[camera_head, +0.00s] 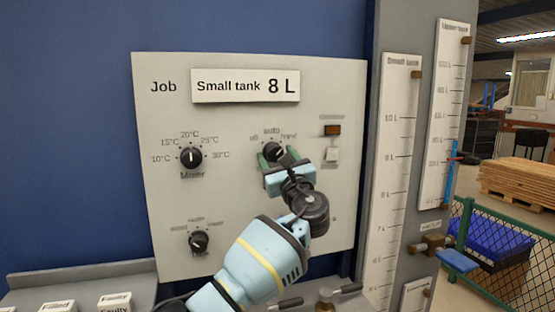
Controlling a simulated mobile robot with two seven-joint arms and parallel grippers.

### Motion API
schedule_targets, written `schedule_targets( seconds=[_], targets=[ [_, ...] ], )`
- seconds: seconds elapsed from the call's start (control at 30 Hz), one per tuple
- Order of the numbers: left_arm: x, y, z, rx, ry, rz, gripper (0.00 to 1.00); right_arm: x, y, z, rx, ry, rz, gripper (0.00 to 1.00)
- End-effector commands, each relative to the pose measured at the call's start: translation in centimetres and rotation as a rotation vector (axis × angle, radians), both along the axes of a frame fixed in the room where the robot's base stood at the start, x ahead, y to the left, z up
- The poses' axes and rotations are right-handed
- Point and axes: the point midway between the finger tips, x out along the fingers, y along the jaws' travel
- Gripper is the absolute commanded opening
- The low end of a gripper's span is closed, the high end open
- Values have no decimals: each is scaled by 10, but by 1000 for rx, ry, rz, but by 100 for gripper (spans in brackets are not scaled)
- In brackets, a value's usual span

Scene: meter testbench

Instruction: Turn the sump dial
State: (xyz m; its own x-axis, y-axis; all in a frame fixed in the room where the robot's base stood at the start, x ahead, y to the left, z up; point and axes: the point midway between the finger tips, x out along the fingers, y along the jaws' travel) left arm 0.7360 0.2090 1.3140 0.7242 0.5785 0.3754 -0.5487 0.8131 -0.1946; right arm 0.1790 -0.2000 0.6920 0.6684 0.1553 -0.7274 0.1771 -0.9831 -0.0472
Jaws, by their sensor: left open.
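A black dial (272,150) with a pale pointer mark sits on the grey panel (345,90), with blurred position words above it. Any name under it is hidden by my gripper, so I cannot read whether it is the sump dial. My left gripper (277,157) is open at this dial, with one green-grey finger on each side of it. I cannot tell whether the fingers touch it. Another black dial (190,157) with temperature marks is at the left, pointing up near 20°C. A third dial (199,241) is below it, its label blurred. My right gripper is not in view.
A sign (245,86) on the panel reads "Small tank 8 L". A brown indicator (333,130) and a pale button (331,155) are right of the gripper. Tall white scales (400,130) stand farther right. Labelled blocks (114,300) and a ledge lie below.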

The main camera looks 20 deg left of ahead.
Motion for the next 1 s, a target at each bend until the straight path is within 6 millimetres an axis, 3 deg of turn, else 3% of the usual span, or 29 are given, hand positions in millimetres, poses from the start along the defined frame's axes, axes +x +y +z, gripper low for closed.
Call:
schedule_targets(
  seconds=[0.2,0.53,1.0],
  targets=[
    [0,0,0,0,0,0,57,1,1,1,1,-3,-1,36],
    [0,0,0,0,0,0,15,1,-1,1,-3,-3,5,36],
    [1,-1,-3,-106,-68,0,15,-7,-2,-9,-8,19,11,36]
  ],
)
